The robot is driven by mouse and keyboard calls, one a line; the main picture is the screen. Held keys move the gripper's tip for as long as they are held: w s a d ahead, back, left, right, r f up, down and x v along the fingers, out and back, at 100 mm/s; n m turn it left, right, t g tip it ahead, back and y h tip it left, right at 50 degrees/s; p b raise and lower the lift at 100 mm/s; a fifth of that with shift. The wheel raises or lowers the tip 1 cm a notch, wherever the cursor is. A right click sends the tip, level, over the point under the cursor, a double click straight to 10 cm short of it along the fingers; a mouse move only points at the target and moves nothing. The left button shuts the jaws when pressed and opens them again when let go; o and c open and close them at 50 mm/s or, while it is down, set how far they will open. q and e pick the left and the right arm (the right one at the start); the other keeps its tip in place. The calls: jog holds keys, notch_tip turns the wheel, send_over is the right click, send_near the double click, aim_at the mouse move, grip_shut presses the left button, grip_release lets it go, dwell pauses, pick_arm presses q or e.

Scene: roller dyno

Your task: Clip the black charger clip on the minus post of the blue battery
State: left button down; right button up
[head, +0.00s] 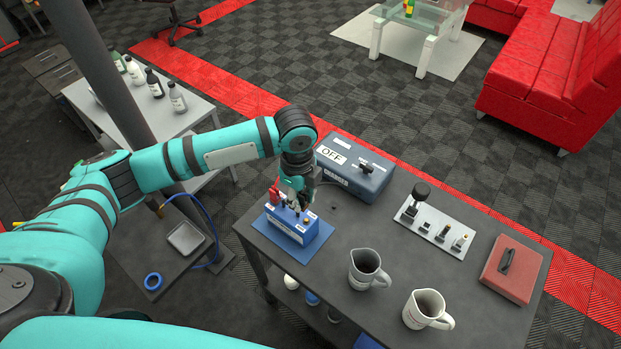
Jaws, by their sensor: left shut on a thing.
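The blue battery (288,230) stands on a blue mat (318,238) at the left part of the dark workbench. My left gripper (298,200) points down at the battery's top from behind. It is shut on a small dark thing, which looks like the black charger clip (305,211), at the right part of the battery top. The fingers and small scale hide whether the clip touches the minus post. A red clip (273,194) stands at the battery's left end. The blue charger (352,180), labelled OFF, sits behind to the right. My right gripper is not in view.
A side table with bottles (155,84) stands at the left. The bench between battery and plate is mostly clear.

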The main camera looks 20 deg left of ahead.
aim_at(305, 220)
pick_arm(q)
jog(key=shift+w+m, duration=0.2)
jog(key=shift+m, duration=0.2)
jog(key=shift+w+d+f, duration=0.2)
jog(key=shift+w+f, duration=0.05)
jog(key=shift+w, duration=0.05)
jog(key=shift+w+d+f+b, duration=0.2)
jog(key=shift+w+f+b, duration=0.2)
jog(key=shift+f+b, duration=0.35)
jog(key=f+b, duration=0.2)
jog(key=s+f+b, duration=0.1)
jog(key=b, duration=0.1)
jog(key=shift+a, duration=0.3)
jog(key=shift+w+d+f, duration=0.15)
jog(key=shift+d+f, duration=0.05)
jog(key=shift+f, duration=0.6)
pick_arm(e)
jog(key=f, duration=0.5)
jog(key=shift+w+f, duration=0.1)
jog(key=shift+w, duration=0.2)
pick_arm(q)
jog(key=shift+a, duration=0.15)
jog(key=shift+r, duration=0.1)
